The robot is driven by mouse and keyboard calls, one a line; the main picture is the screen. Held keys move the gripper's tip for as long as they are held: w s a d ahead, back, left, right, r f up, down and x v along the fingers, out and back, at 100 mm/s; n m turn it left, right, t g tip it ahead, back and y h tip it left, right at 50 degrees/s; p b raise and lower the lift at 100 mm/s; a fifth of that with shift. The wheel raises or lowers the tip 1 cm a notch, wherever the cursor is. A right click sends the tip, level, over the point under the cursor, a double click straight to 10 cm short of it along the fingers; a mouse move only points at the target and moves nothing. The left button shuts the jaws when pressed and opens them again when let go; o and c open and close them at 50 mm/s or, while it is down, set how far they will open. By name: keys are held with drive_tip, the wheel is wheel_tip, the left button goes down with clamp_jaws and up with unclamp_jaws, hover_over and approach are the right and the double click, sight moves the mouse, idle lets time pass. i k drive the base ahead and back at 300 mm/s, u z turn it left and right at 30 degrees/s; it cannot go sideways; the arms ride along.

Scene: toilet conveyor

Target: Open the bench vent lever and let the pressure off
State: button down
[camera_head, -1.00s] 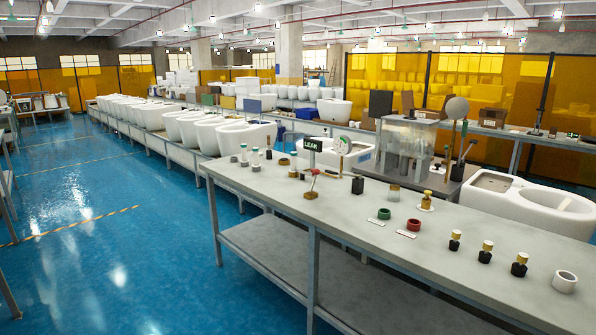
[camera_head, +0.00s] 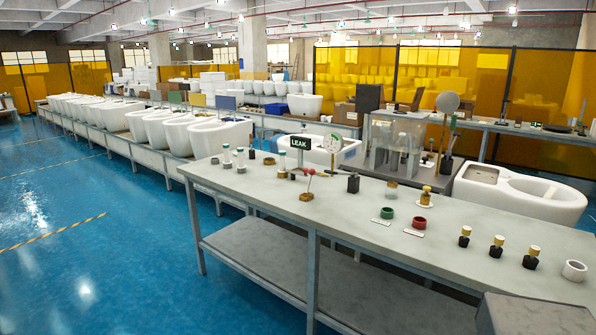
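A grey bench (camera_head: 358,232) runs from the middle to the right. Near its left part stands a small brass-coloured base (camera_head: 306,196) with a thin tilted stem and a red lever (camera_head: 310,172) at its top; I cannot tell for sure that this is the vent lever. A dark sign reading LEAK (camera_head: 301,143) stands just behind it. A round white dial gauge (camera_head: 333,143) is to the sign's right. The dial is too small to read. My gripper is not in view.
Bottles, a green ring (camera_head: 387,213), a red ring (camera_head: 417,223), black bottles (camera_head: 464,236) and a white ring (camera_head: 575,270) stand on the bench. A grey blocky shape (camera_head: 535,315) covers the bottom right corner. Blue floor (camera_head: 110,230) is clear on the left.

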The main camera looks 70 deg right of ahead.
sight(312, 173)
drive_tip(key=z, duration=0.05)
drive_tip(key=i, duration=0.8)
drive_tip(key=z, duration=0.85)
drive_tip(key=i, duration=0.75)
drive_tip(key=z, duration=0.5)
